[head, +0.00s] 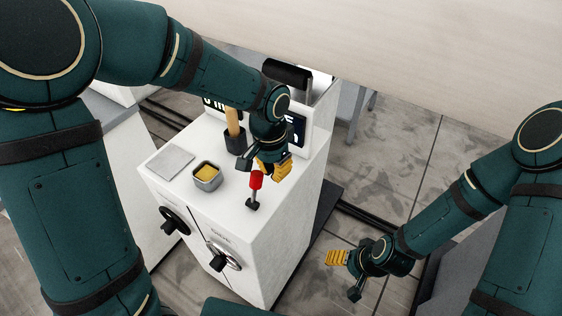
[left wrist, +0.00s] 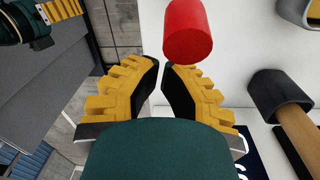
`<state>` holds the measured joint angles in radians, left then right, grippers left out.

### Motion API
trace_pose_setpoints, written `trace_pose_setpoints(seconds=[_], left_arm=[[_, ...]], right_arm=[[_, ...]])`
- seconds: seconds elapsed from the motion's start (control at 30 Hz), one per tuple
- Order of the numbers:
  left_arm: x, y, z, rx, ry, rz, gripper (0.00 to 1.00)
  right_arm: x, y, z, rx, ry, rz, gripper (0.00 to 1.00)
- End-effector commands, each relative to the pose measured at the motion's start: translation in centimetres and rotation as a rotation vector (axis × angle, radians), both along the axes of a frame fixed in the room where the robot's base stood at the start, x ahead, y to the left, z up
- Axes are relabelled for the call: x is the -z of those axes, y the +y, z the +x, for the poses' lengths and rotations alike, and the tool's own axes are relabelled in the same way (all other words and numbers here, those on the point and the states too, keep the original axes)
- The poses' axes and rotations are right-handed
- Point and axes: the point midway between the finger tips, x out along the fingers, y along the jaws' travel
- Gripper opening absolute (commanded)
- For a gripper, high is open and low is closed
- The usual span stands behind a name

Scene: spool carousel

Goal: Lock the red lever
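The red lever (head: 255,182) has a red cylindrical knob on a short dark stem. It stands upright on the white cabinet's top near its right front edge. My left gripper (head: 273,168) is just behind the knob, above the cabinet top. In the left wrist view, the knob (left wrist: 188,32) lies just beyond the yellow fingertips (left wrist: 160,66), which are nearly together with nothing between them. Whether they touch the knob I cannot tell. My right gripper (head: 337,257) hangs over the floor right of the cabinet, away from the lever; its fingers' opening is unclear.
The white cabinet (head: 275,219) also bears a grey cup with yellow contents (head: 207,176), a flat grey plate (head: 171,163) and a wooden-handled tool in a black holder (head: 234,137). Two black knobs (head: 174,221) (head: 217,258) project from its front.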

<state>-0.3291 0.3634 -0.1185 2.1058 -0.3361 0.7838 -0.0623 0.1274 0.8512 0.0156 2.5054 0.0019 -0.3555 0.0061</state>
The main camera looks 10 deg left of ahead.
Motion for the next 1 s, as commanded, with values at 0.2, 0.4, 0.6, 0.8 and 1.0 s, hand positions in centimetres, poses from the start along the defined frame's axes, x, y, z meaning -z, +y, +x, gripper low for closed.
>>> trace_pose_setpoints(seconds=[0.2,0.4,0.6,0.8,1.0], left_arm=[[-0.3,0.5,-0.8,0.001,0.000,0.000,0.00],[-0.3,0.5,-0.8,0.001,0.000,0.000,0.00],[-0.3,0.5,-0.9,0.001,-0.007,-0.003,0.00],[-0.5,0.6,-1.1,0.000,-0.047,-0.017,0.00],[-0.8,0.7,-1.4,-0.001,-0.113,-0.041,0.00]], right_arm=[[0.0,0.0,0.0,0.000,0.000,0.000,0.72],[0.0,0.0,0.0,0.000,0.000,0.000,0.72],[0.2,0.0,0.0,0.000,0.001,0.000,0.72],[0.8,0.0,-0.2,-0.004,0.005,0.001,0.72],[1.9,0.1,-0.5,-0.009,0.011,0.002,0.72]])
